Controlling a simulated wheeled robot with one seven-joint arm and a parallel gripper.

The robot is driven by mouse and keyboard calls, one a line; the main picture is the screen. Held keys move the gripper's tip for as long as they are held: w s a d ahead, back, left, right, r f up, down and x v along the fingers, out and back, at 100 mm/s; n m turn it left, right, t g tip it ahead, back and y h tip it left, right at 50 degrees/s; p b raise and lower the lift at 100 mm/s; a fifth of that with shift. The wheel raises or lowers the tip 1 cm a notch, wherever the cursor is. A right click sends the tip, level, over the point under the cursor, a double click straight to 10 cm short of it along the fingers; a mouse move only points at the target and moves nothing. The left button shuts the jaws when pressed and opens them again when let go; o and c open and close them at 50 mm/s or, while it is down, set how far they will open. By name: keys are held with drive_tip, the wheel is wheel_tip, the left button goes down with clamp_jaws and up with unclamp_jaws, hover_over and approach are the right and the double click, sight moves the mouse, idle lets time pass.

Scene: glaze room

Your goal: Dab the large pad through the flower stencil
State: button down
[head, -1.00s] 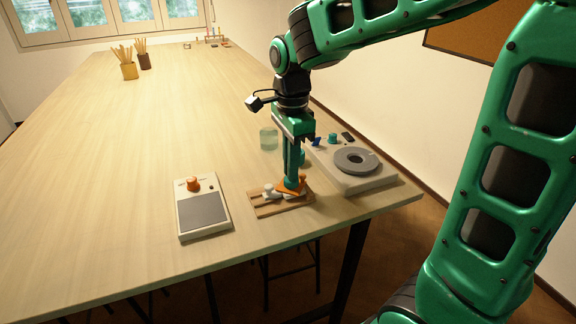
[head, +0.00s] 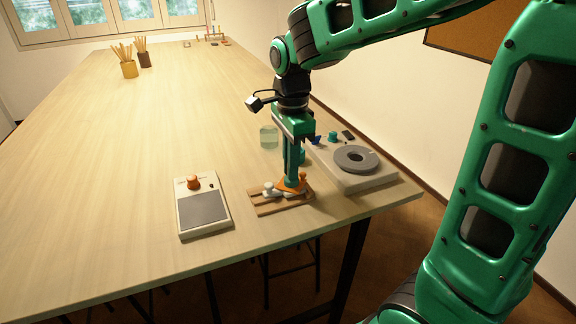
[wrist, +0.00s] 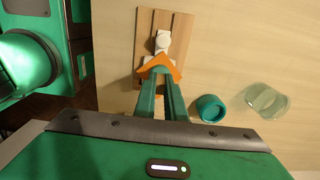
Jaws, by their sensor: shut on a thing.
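A wooden rack (head: 262,208) lies near the table's front edge, and it also shows in the wrist view (wrist: 181,30). A white knobbed piece (head: 269,190) sits on its left part. My gripper (head: 291,181) points down over the rack's right part, its fingers close together. They are shut on an orange piece (wrist: 160,64) that shows as an angled shape at the fingertips in the wrist view. The fingers hide its middle. I cannot tell whether it is the large pad, or whether it touches the rack. I cannot make out a flower stencil.
A cream device (head: 204,208) with grey plate and orange knob lies left of the rack. A cream unit (head: 375,180) with a grey ring stands right. A glass jar (wrist: 267,98) and a teal cup (wrist: 210,108) stand near the gripper. The table's left side is broadly clear.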

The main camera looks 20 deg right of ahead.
drive_tip(key=shift+r, duration=2.45)
